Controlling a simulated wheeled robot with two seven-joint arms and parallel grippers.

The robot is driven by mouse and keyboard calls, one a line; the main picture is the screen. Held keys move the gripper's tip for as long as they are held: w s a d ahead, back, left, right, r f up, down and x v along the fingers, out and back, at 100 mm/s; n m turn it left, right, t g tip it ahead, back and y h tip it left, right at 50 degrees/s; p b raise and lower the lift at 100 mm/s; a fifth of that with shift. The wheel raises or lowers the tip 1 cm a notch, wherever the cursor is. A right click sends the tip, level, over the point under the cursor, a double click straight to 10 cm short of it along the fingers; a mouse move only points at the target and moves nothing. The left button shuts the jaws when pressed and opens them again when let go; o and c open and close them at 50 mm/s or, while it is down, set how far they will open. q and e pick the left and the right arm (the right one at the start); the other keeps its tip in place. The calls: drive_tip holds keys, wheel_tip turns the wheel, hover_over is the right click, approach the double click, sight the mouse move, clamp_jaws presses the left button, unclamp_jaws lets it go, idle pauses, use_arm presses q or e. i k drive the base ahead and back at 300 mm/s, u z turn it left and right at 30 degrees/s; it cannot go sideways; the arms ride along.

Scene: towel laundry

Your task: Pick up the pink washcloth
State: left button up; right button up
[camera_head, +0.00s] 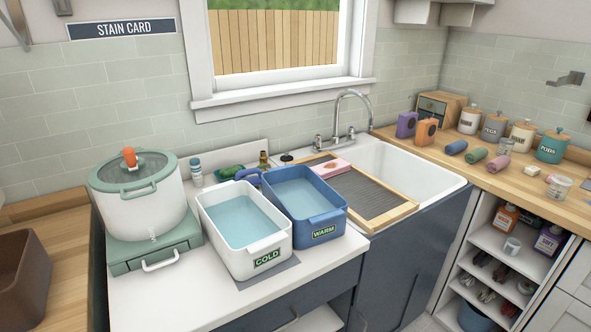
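A small pink rolled cloth (498,162) lies on the wooden counter at the right, in line with a blue roll (456,147) and a green roll (476,155). A small pinkish object (506,146) is right behind it; I cannot tell what it is. A flat pink item (333,166) lies on the ribbed board by the sink; it is too small to identify surely. Neither of my grippers is in view.
A blue WARM basin (324,233) and a white COLD basin (266,249) hold water left of the sink (440,184). A wood-framed washboard (388,216) spans part of the sink. Canisters (493,125) stand behind the rolls; a glass jar (558,188) stands right.

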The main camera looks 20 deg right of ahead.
sight(325, 171)
drive_tip(key=u, duration=2.55)
drive_tip(key=k, duration=2.5)
drive_tip(key=z, duration=1.75)
